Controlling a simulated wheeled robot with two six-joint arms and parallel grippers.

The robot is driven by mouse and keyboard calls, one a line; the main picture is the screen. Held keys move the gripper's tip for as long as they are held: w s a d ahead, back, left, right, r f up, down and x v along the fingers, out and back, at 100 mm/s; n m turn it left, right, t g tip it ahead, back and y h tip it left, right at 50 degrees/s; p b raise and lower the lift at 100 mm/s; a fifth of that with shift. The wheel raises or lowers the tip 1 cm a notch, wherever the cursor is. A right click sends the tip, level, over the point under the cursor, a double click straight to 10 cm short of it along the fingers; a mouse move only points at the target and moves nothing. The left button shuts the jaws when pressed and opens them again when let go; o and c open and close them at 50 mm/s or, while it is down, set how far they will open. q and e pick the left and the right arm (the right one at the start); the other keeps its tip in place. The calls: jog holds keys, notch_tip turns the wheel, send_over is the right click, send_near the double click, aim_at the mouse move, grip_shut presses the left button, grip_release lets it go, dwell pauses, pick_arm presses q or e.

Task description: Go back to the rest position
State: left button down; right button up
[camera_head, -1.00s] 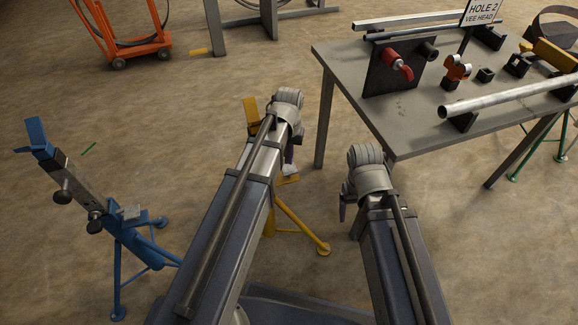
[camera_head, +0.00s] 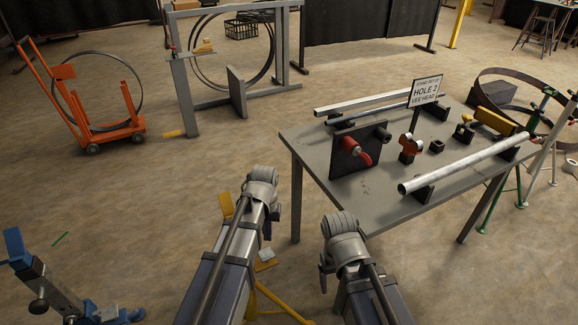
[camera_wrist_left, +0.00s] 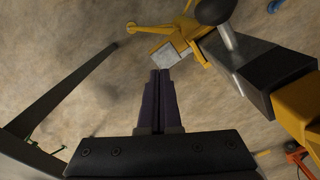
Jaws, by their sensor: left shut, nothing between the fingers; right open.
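My left gripper (camera_wrist_left: 161,76) is shut with nothing between its dark fingers in the left wrist view, pointing down toward the floor. In the head view it (camera_head: 268,228) is mostly hidden behind its own wrist. A yellow stand (camera_wrist_left: 293,105) lies close on its right in the wrist view, and parts of that stand show behind my left arm in the head view (camera_head: 226,206). My right gripper (camera_head: 323,275) is open and hangs below its wrist, left of the table's near corner; its fingertips are mostly hidden.
A grey table (camera_head: 315,160) with pipes, clamps and a sign (camera_head: 426,91) stands at right. A blue stand (camera_head: 40,280) is at lower left. An orange cart (camera_head: 110,135) and a grey frame (camera_head: 185,95) stand farther back.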

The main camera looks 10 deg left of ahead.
pick_arm(q)
jog(key=s+d+r+m+p, duration=0.1)
jog(key=s+d+r+p, duration=0.2)
jog(key=r+p, duration=0.3)
jog(key=s+d+r+m+p, duration=0.1)
jog(key=s+d+r+p, duration=0.2)
jog(key=s+r+p, duration=0.2)
jog(key=s+d+r+m+y+p, duration=0.1)
jog(key=s+d+r+m+p, duration=0.1)
jog(key=s+r+p, duration=0.3)
notch_tip(320, 180, up, 4)
jog(key=shift+s+d+f+p, duration=0.15)
jog(key=shift+d+p, duration=0.45)
jog(key=shift+p, duration=0.2)
